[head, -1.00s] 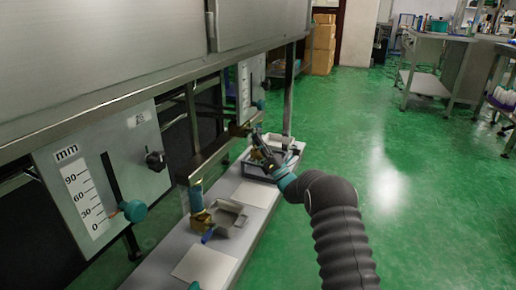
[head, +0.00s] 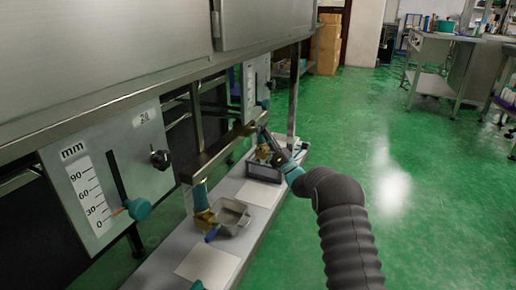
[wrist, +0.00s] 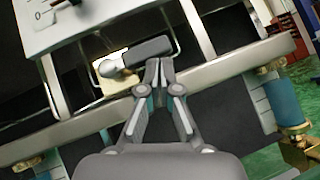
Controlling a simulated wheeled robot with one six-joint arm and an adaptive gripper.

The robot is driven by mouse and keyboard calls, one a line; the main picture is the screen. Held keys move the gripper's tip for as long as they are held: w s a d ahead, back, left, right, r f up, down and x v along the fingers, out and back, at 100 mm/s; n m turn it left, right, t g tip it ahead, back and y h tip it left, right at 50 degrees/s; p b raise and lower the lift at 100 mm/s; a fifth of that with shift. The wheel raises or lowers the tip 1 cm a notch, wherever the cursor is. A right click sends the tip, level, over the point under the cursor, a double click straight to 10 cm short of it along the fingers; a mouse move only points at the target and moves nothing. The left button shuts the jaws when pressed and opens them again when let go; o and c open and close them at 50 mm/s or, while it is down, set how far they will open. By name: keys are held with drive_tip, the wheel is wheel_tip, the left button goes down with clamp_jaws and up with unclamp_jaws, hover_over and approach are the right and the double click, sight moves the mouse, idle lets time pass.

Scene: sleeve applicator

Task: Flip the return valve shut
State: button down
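The valve sits on the front rail in the wrist view, with a pale brass body (wrist: 114,84), a round silver end (wrist: 107,68) and a dark grey lever (wrist: 148,50) lying nearly crosswise, its right end slightly higher. I take this as the return valve. In the head view my gripper (head: 262,134) reaches in from the right to the rail.
The steel rail (wrist: 215,66) runs under the valve. Blue hoses with brass fittings (wrist: 297,150) flank my gripper. Metal trays (head: 231,216) stand on the low bench (head: 250,228). Green floor at right is open.

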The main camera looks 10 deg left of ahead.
idle(0.3)
drive_tip(key=s+d+f, duration=0.2)
drive_tip(key=d+f, duration=0.4)
drive_tip(key=f, duration=0.5)
drive_tip(key=shift+d, duration=0.4)
